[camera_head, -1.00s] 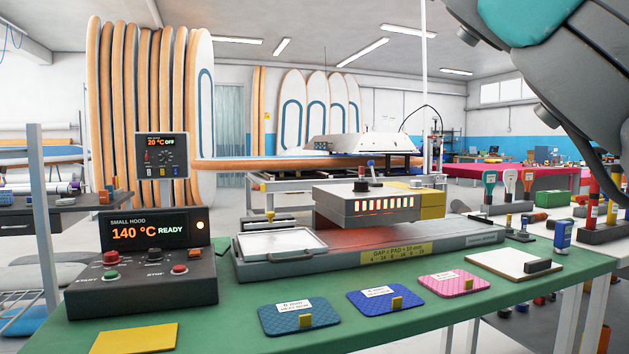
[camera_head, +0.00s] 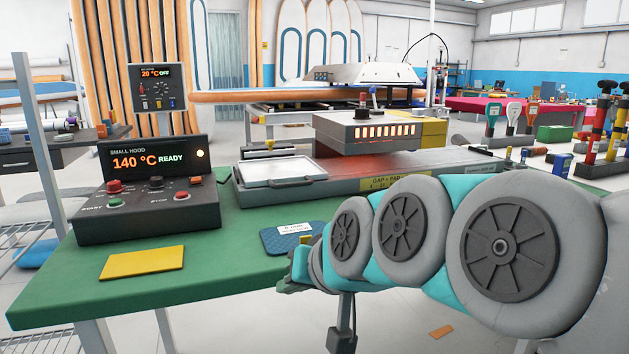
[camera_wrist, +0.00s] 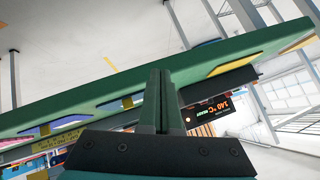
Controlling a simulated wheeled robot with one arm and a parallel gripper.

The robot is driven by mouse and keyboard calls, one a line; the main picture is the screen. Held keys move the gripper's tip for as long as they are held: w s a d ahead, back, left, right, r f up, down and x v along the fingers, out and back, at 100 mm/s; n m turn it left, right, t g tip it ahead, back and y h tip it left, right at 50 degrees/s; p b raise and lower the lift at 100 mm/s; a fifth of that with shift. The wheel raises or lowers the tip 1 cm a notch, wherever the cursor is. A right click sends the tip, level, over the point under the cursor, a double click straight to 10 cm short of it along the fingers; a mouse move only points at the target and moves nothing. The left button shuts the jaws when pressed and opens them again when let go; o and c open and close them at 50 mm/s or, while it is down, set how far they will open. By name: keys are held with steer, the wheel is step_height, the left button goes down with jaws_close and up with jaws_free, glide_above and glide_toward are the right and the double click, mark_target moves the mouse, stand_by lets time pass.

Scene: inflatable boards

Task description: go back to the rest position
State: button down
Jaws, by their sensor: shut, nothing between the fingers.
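My gripper (camera_wrist: 166,80) shows in the wrist view with its two dark green fingers side by side, shut and empty. The wrist view is upside down and shows the green table (camera_wrist: 90,105) with pads on it behind the fingers. In the head view, my arm reaches from the right edge across the front of the table (camera_head: 60,305). Its far end is low, near the table's front edge, beside the dark blue pad (camera_head: 285,240). The fingers cannot be made out there.
The control box (camera_head: 150,208), its display (camera_head: 155,158) reading 140 °C READY, stands at the table's left. A yellow sheet (camera_head: 142,263) lies before it. The heating hood (camera_head: 365,132) stands over the grey press base (camera_head: 335,185). My arm hides the table's right front.

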steer(key=s+d+f+m+g+h, duration=0.1)
steer(key=s+d+f+g+h, duration=0.5)
steer(key=s+d+f, duration=1.2)
steer(key=s+f+g, duration=0.3)
steer(key=shift+s+d, duration=0.25)
steer(key=shift+s, duration=0.15)
steer(key=shift+f, duration=0.1)
